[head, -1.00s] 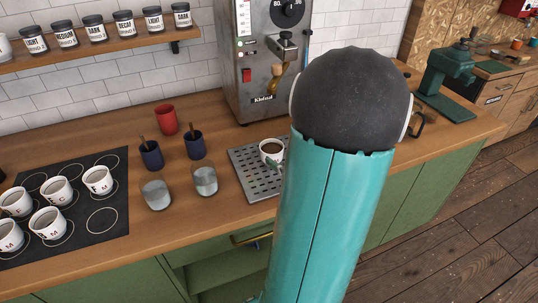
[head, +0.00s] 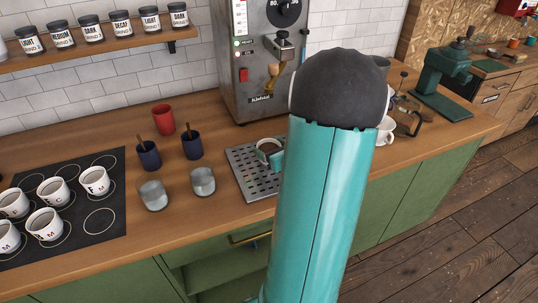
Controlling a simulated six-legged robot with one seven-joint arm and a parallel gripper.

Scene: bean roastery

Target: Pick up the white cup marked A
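A white cup with dark liquid (head: 267,146) stands on the slotted metal drip tray (head: 247,180) under the machine. No letter on it can be read. Teal parts of my gripper (head: 276,160) show at its right and front edge. My arm hides most of the gripper, so its fingers and any grip are unclear. I cannot make out a clear A on any. Another white cup (head: 385,132) shows right of my arm, its marking unseen.
The coffee machine (head: 262,60) stands behind the tray. A glass press (head: 407,115) and green grinder (head: 441,85) are at right.

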